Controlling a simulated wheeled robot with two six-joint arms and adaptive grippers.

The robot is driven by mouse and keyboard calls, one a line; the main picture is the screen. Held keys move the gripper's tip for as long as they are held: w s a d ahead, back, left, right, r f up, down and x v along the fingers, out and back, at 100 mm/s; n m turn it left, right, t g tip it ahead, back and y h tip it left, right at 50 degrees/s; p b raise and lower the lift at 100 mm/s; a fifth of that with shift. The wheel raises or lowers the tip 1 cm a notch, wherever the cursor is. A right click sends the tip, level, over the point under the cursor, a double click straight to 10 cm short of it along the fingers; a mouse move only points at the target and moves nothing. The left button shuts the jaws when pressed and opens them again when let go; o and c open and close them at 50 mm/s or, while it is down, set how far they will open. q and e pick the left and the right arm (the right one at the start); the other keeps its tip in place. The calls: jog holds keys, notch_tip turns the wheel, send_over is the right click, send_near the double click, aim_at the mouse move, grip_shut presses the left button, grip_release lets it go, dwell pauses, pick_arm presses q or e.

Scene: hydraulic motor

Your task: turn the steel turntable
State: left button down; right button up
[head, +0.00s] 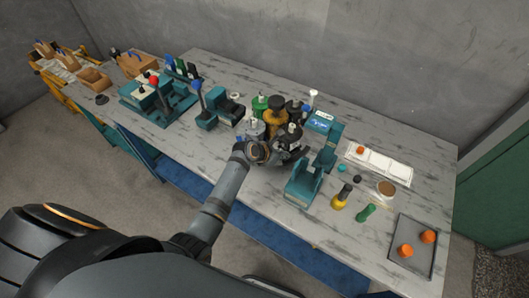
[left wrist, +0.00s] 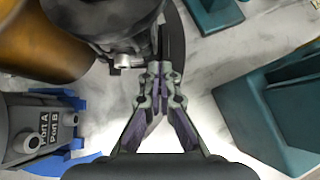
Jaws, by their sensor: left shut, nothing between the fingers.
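My left gripper (head: 284,156) reaches in over the middle of the bench, among a cluster of motor parts. In the left wrist view its fingers (left wrist: 160,72) are shut together with nothing between them. A dark, curved plate edge (left wrist: 188,60), which looks like the steel turntable's rim, shows just beyond and right of the fingertips. A dark metal body with a small bolt (left wrist: 122,61) sits close to the left of the fingertips. I cannot tell whether the fingers touch either one. The rest of the turntable is hidden by parts and my arm. My right gripper is not in view.
A bronze cylinder (head: 276,118) and a green container (head: 260,105) stand behind my gripper. A grey port block (left wrist: 38,130) is on its left in the wrist view. A teal fixture (head: 304,182) stands to the right. A tray (head: 430,262) holds orange pieces.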

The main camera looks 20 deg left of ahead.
aim_at(297, 152)
pick_arm(q)
jog(key=shift+w+d+r, duration=0.15)
jog(key=shift+w+d, duration=0.05)
jog(key=shift+d, duration=0.15)
jog(key=shift+w+d+p, duration=0.3)
jog(key=shift+d+p, duration=0.05)
jog(key=shift+p, duration=0.2)
jog(key=shift+w+d+p, duration=0.35)
jog(key=shift+w+d, duration=0.2)
jog(key=shift+d, duration=0.05)
jog(key=shift+w+d, duration=0.15)
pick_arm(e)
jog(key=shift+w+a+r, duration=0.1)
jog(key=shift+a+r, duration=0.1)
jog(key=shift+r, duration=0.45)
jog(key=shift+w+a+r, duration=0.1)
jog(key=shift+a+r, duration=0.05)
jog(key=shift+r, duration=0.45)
pick_arm(q)
jog(key=shift+w+d+f, duration=0.1)
jog(key=shift+w+f, duration=0.05)
jog(key=shift+f, duration=0.05)
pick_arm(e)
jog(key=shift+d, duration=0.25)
